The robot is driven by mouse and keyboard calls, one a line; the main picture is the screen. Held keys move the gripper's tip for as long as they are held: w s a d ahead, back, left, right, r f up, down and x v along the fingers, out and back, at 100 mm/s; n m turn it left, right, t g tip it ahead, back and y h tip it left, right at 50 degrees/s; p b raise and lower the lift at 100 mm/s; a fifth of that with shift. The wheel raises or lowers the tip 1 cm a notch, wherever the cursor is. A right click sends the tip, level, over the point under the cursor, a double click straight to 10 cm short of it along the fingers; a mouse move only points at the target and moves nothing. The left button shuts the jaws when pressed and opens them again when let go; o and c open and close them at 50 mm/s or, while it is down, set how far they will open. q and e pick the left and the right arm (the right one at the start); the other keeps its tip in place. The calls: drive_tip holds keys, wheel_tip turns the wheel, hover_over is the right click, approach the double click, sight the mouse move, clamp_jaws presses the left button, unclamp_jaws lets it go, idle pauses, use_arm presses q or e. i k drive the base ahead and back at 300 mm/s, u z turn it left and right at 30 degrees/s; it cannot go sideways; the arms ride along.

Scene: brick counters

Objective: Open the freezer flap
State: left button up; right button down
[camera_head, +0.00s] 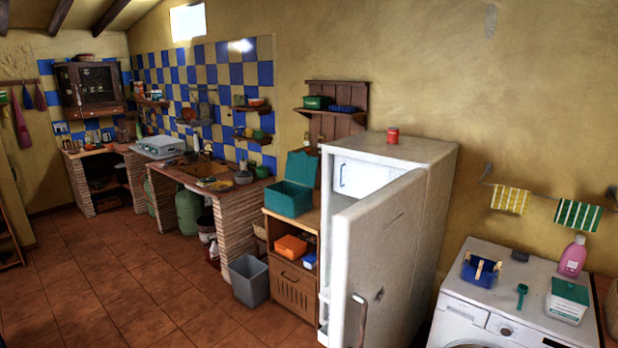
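A white fridge (415,158) stands right of centre against the wall. Its large door (385,250) is swung open toward the camera, with a metal handle (360,318) low on its outer face. The white freezer flap (365,178) shows at the top of the opening, above and behind the door's upper edge. It looks shut, and a small blue handle (341,176) is at its left side. The door hides the flap's lower right part and most of the interior. Neither of my grippers is in view.
A washing machine (530,285) with a pink bottle (572,256) is at right. A wooden cabinet (292,285) and grey bin (250,281) stand left of the fridge. The tiled floor (130,285) at left is clear.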

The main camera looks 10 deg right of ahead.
sight(357, 179)
drive_tip(key=u, duration=0.35)
drive_tip(key=i, duration=1.8)
drive_tip(key=u, duration=0.05)
